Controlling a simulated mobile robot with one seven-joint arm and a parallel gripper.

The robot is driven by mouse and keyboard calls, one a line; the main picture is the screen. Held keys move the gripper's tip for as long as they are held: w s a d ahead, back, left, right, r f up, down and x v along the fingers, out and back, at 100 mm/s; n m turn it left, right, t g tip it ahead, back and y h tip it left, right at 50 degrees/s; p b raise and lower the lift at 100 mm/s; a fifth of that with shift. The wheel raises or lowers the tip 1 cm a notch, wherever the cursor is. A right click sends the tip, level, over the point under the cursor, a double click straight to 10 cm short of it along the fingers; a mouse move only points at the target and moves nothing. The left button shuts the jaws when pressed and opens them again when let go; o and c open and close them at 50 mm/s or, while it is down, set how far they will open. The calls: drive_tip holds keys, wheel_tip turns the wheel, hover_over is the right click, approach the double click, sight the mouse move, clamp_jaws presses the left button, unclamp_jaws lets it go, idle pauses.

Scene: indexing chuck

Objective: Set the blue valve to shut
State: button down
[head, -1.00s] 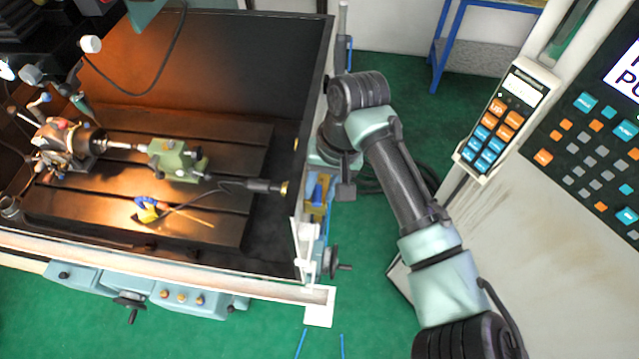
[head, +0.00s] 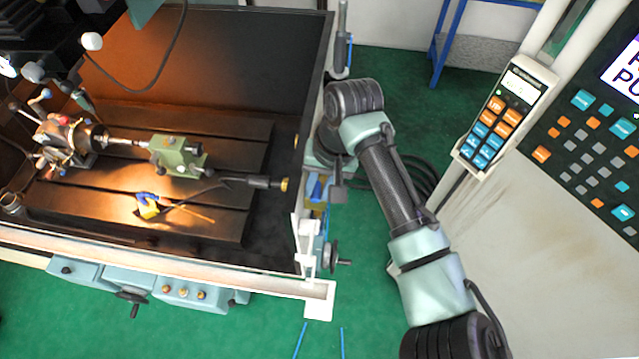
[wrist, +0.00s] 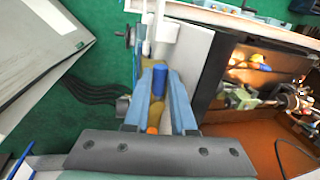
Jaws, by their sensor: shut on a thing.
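The blue valve (wrist: 160,82) shows in the wrist view as an upright blue handle between my two grey-blue fingers. My gripper (wrist: 161,92) is shut on it. In the head view a small blue part beside yellow (head: 317,189) shows at the right end of the machine, just below the end of my arm. My fingers are mostly hidden there. The valve's body and its markings cannot be made out. An orange part (wrist: 152,130) shows lower down between the fingers in the wrist view.
The machine's white rim (head: 200,270) and a handwheel (head: 335,256) lie close to the valve. The machine table (head: 215,215) carries a chuck (head: 75,140) and a green tailstock (head: 178,156). A control console (head: 480,230) stands right. Green floor lies between.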

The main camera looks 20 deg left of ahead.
drive_tip(key=shift+a+m, duration=0.2)
drive_tip(key=shift+m, duration=0.3)
drive_tip(key=c, duration=1)
unclamp_jaws()
